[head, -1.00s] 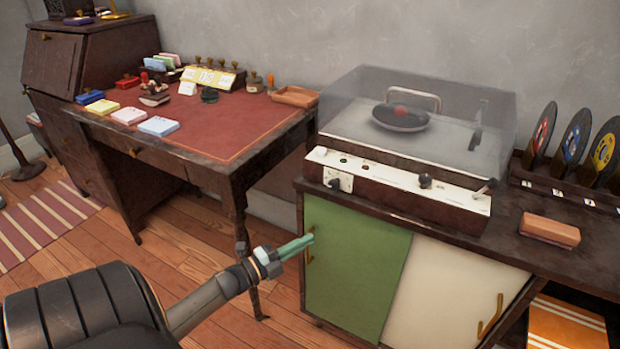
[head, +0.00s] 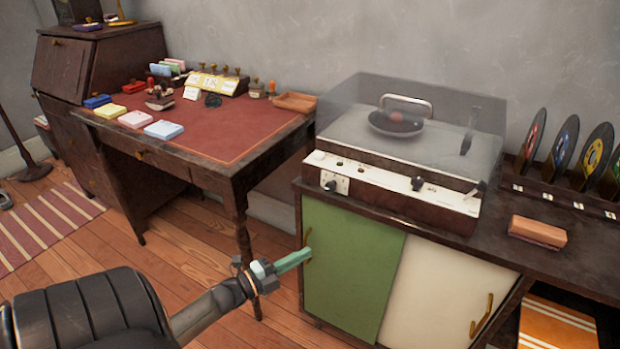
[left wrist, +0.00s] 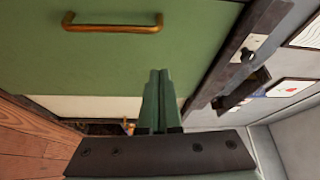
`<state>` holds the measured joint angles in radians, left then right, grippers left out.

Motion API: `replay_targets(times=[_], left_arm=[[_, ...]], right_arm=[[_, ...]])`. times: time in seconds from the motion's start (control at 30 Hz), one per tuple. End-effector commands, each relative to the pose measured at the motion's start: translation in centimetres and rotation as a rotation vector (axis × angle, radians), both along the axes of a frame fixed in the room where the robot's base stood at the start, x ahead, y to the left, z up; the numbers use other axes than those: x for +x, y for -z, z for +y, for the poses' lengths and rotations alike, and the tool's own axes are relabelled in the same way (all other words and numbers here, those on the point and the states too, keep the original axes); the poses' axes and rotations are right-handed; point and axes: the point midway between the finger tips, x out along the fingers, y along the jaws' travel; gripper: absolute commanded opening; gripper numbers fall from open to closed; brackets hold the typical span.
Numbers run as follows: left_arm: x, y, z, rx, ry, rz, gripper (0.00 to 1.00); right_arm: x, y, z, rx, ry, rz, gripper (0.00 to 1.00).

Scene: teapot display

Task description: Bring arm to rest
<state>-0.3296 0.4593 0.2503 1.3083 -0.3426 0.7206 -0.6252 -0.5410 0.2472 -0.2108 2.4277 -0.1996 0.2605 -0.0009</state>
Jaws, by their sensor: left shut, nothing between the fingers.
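My left gripper (head: 293,261) is shut and empty, its green fingers together. In the head view its tips are at the left edge of the green cabinet door (head: 350,265), near the brass handle (head: 307,246). In the left wrist view the shut fingers (left wrist: 158,85) point toward the green door (left wrist: 200,60), with the handle (left wrist: 112,27) apart from them, up and to the left. I cannot tell how far the tips are from the door. My right gripper is not in view.
The cabinet bears a record player (head: 400,160) with a clear lid and a reddish-brown block (head: 537,232). Its cream door (head: 440,300) is beside the green one. A desk (head: 245,170) with stamps and paper pads stands left.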

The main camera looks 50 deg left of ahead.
Motion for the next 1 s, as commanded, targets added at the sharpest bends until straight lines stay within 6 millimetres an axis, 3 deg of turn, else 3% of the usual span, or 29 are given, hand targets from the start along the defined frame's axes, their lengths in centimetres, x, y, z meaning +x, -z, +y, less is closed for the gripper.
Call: replay_targets(times=[0.1, 0.3, 0.73, 0.87, 1.0], left_arm=[[-2.7, 0.0, 0.5, 0.0, -0.001, 0.001, 0.0], [-5.3, 0.2, 0.9, 0.0, 0.0, -0.001, 0.0], [-5.7, 0.0, 0.4, -0.016, 0.008, -0.004, 0.0], [-4.4, -1.4, -3.2, -0.114, 0.044, -0.011, 0.0], [-2.5, -5.1, -10.7, -0.333, 0.119, -0.016, 0.0]], right_arm=[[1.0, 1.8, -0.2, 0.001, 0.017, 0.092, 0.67], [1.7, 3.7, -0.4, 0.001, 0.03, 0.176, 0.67], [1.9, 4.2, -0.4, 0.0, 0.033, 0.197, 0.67], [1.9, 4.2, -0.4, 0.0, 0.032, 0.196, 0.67], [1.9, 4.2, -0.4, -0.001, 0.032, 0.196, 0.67]])
